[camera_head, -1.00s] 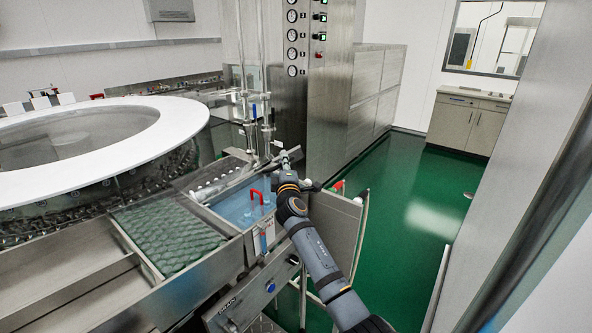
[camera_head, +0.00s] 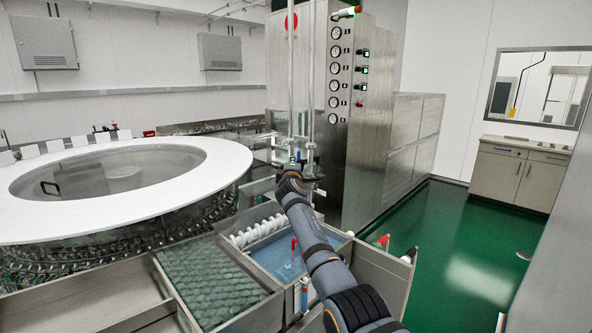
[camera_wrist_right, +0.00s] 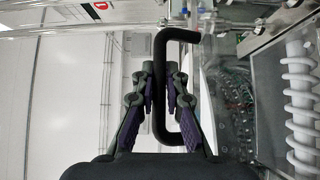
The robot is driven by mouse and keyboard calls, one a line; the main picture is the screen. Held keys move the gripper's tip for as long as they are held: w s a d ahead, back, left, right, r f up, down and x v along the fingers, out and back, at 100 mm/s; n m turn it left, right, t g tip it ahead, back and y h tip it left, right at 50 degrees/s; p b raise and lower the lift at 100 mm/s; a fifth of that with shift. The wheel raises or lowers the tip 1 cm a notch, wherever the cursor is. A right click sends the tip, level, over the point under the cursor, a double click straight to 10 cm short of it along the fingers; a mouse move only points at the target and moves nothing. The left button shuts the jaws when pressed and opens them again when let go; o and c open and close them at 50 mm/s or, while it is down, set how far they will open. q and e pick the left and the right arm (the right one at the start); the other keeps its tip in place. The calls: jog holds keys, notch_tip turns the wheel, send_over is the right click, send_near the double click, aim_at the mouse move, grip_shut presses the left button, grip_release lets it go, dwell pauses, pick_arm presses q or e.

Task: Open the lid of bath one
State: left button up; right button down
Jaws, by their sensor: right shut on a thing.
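My right gripper (camera_head: 292,163) is raised above and behind the blue-water bath (camera_head: 272,262) in the head view. In the right wrist view, my right gripper (camera_wrist_right: 160,92) is shut on a black bracket-shaped handle (camera_wrist_right: 158,125), with the bar between its fingers. The panel carrying this handle looks clear and is hard to make out; its exact tilt cannot be told. The bath's top looks uncovered, with blue liquid, white coils (camera_head: 265,228) along its far edge and a red-handled part (camera_head: 293,247). My forearm hides part of the bath. My left gripper is not in view.
A round washer with a white rim (camera_head: 215,160) stands at the left. A green mesh tray (camera_head: 205,280) adjoins the bath. A steel gauge cabinet (camera_head: 350,120) stands behind my right arm. Green floor (camera_head: 460,240) is open at the right.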

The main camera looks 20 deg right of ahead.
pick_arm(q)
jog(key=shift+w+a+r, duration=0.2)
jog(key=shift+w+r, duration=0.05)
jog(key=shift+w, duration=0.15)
pick_arm(e)
jog(key=shift+w+a+r, duration=0.25)
jog(key=shift+w, duration=0.4)
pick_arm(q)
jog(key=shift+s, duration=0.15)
pick_arm(e)
jog(key=c, duration=1.4)
grip_release()
jog(key=shift+o, duration=0.2)
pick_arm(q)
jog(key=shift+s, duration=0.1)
pick_arm(e)
jog(key=shift+s+f, duration=0.1)
jog(key=shift+s+a+f, duration=0.1)
jog(key=shift+s+a, duration=0.1)
jog(key=shift+s, duration=0.25)
jog(key=v, duration=1.1)
